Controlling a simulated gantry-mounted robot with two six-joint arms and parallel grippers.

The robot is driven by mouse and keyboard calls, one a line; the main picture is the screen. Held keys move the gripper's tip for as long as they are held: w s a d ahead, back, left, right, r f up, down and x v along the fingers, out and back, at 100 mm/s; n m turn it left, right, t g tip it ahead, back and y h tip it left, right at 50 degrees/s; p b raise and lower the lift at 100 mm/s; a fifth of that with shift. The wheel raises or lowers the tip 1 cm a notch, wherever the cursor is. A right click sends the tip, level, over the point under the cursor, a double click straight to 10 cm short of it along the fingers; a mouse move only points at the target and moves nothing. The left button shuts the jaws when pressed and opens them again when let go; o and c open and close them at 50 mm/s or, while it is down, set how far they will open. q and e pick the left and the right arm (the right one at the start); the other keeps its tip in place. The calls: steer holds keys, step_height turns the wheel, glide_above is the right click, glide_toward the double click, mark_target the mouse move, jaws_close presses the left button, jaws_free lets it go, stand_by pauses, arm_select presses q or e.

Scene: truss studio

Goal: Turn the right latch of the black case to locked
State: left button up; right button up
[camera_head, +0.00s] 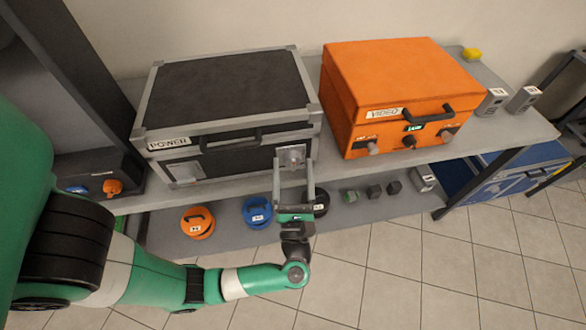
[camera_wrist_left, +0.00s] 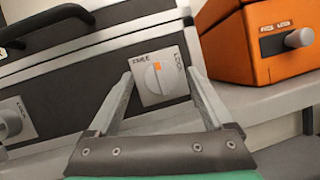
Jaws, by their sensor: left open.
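The black case (camera_head: 225,95) with grey metal edges stands on the shelf, lid down, labelled POWER. Its right latch (camera_head: 291,154) is a square grey plate on the front. In the left wrist view the right latch (camera_wrist_left: 153,84) shows a round knob with a roughly upright ridge, an orange mark near its top and small lettering I cannot read surely. My left gripper (camera_head: 293,166) is open, its fingers pointing at this latch; in the left wrist view the fingers (camera_wrist_left: 158,80) lie either side of the knob. I cannot tell whether they touch it. My right gripper is not in view.
The case's left latch (camera_head: 186,172) and front handle (camera_head: 231,140) are beside the right latch. An orange case (camera_head: 395,85) stands close on the right. A lower shelf holds orange (camera_head: 198,222) and blue (camera_head: 257,211) discs. A yellow object (camera_head: 471,54) lies behind.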

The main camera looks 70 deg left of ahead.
arm_select(q)
steer(key=shift+c, duration=0.3)
jaws_close()
steer(key=shift+r+m+t+h+p, duration=0.25)
steer(key=shift+m+t+h+p, duration=0.2)
steer(key=shift+m+p, duration=0.8)
steer(key=m+h+p, duration=0.2)
steer(key=m+p, duration=0.3)
steer(key=p, duration=0.1)
steer(key=m+t+h+p, duration=0.1)
steer(key=m+h+p, duration=0.1)
steer(key=m+p, duration=0.3)
steer(key=r+m+h+p, duration=0.1)
steer(key=m+h+p, duration=0.1)
steer(key=m+p, duration=0.3)
steer(key=shift+s+m+t+p, duration=0.15)
steer(key=shift+m+t+p, duration=0.1)
steer(key=shift+p, duration=1.8)
steer(key=shift+f+m+p, duration=0.1)
steer(key=shift+m+p, duration=0.6)
steer(key=shift+p, duration=0.3)
steer(key=shift+f+m+g+h+p, duration=0.15)
steer(key=shift+m+g+h+p, duration=0.15)
steer(key=shift+g+p, duration=0.1)
